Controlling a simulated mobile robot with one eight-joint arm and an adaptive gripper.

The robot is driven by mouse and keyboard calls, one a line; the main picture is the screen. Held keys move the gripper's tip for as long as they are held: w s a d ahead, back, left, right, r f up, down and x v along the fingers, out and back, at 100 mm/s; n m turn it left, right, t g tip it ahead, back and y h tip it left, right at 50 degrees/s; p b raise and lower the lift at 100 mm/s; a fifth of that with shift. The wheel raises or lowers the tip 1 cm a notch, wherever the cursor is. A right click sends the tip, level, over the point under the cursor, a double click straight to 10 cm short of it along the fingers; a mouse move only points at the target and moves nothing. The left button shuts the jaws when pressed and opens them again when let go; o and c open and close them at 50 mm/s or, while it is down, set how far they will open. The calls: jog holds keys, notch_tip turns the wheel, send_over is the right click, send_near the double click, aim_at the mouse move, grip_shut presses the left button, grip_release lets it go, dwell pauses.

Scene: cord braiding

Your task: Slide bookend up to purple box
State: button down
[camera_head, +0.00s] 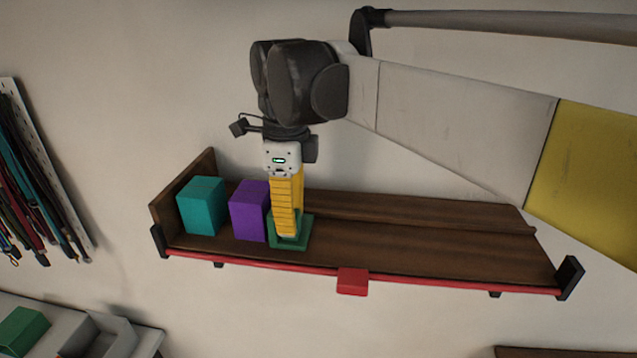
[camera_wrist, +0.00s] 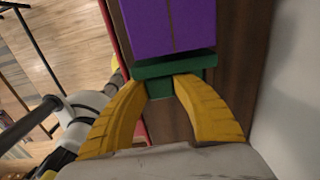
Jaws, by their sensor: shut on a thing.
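The purple box (camera_head: 249,212) stands on the wooden shelf, just right of the teal box (camera_head: 202,206). The green bookend (camera_head: 303,234) is on the shelf immediately right of the purple box. My gripper (camera_head: 287,234) points down, its yellow fingers shut on the bookend and hiding part of it. In the wrist view, the fingers (camera_wrist: 162,84) pinch a narrow part of the green bookend (camera_wrist: 174,66), and the purple box (camera_wrist: 166,24) is directly beyond it. They look very close; I cannot tell if they touch.
The wooden shelf (camera_head: 420,245) is clear to the right of my gripper. A red rail (camera_head: 450,284) with a red tab (camera_head: 352,281) runs along its front edge. An end board (camera_head: 183,182) closes the left end. A wall is behind.

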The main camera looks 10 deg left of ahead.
jog(key=c, duration=1)
grip_release()
jog(key=shift+c, duration=0.2)
notch_tip(320, 180, up, 8)
jog(key=shift+f, duration=0.25)
